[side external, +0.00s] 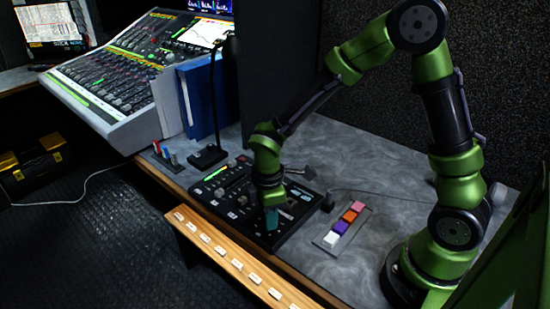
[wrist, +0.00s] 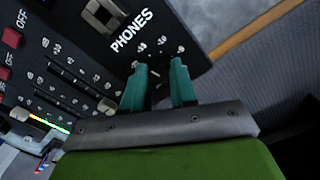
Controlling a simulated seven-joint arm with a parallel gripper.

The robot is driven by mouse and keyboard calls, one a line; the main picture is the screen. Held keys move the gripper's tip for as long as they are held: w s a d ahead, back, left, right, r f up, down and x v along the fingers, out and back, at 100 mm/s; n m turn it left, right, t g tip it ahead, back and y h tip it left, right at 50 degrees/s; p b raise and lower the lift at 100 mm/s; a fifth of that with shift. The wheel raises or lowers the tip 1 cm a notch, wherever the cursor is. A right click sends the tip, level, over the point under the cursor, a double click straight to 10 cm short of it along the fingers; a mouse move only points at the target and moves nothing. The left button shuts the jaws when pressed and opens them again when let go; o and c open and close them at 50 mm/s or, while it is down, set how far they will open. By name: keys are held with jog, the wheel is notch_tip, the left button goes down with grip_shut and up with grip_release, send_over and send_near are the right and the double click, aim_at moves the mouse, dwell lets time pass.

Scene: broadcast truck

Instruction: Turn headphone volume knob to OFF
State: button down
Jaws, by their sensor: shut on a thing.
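The black control panel (side external: 303,206) lies on the grey desk under my gripper (side external: 271,219). In the wrist view the panel (wrist: 75,28) carries a white PHONES label (wrist: 131,31), with small white scale marks (wrist: 152,45) below it. My gripper (wrist: 158,76) has its two teal fingers down at those marks, shut on the headphone volume knob. The knob is mostly hidden between the fingers. Its pointer and the OFF mark cannot be made out.
A strip with coloured blocks (side external: 341,226) lies right of the panel. A gooseneck lamp (side external: 208,156) stands behind. A wooden ledge (side external: 228,262) runs along the front.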

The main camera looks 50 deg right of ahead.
jog(key=n, duration=0.4)
jog(key=shift+r+n, duration=0.1)
jog(key=shift+n, duration=0.2)
jog(key=n, duration=0.3)
jog(key=shift+n, duration=0.4)
jog(key=n, duration=1.1)
jog(key=shift+n, duration=2.3)
jog(key=c, duration=0.9)
grip_release()
